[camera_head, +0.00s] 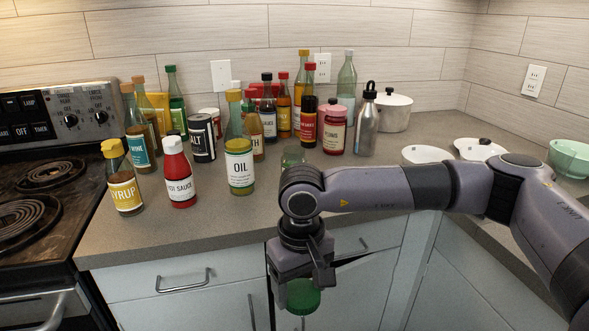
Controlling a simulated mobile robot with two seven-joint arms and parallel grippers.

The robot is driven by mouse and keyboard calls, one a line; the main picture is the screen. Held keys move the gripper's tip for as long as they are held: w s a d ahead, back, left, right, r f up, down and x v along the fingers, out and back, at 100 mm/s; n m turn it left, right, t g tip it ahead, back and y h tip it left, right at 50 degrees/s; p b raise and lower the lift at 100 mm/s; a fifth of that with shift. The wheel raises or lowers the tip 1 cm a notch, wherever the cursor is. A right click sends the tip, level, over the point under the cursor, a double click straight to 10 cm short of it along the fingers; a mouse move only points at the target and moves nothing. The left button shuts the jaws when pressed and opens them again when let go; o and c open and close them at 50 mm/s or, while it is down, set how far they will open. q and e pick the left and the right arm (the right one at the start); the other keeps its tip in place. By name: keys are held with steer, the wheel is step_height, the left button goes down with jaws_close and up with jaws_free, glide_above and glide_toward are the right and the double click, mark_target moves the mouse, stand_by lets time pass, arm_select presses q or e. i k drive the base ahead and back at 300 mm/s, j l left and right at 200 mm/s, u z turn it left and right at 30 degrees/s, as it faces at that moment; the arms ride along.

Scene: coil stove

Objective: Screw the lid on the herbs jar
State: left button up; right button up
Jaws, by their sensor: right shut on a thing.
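My right gripper (303,272) points down in front of the counter's front edge, over the cabinet fronts in the picture. It is shut on a round green piece that looks like a lid (302,299), partly hidden by the fingers. A small greenish clear glass jar (293,155) stands on the counter just behind my right arm, its lower part hidden by the arm. No label shows on it, so I cannot tell whether it is the herbs jar. My left gripper is not in view.
An oil bottle (240,168), a hot sauce bottle (178,175) and a syrup bottle (121,180) stand at the front left of the counter (190,225). Several more bottles crowd behind. A metal bottle (366,125) and white pot (394,112) stand right of them. The stove (45,150) is left.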

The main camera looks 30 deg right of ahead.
mark_target(293, 153)
steer(key=k+j, duration=0.4)
steer(key=k+z, duration=0.1)
steer(key=z, duration=2)
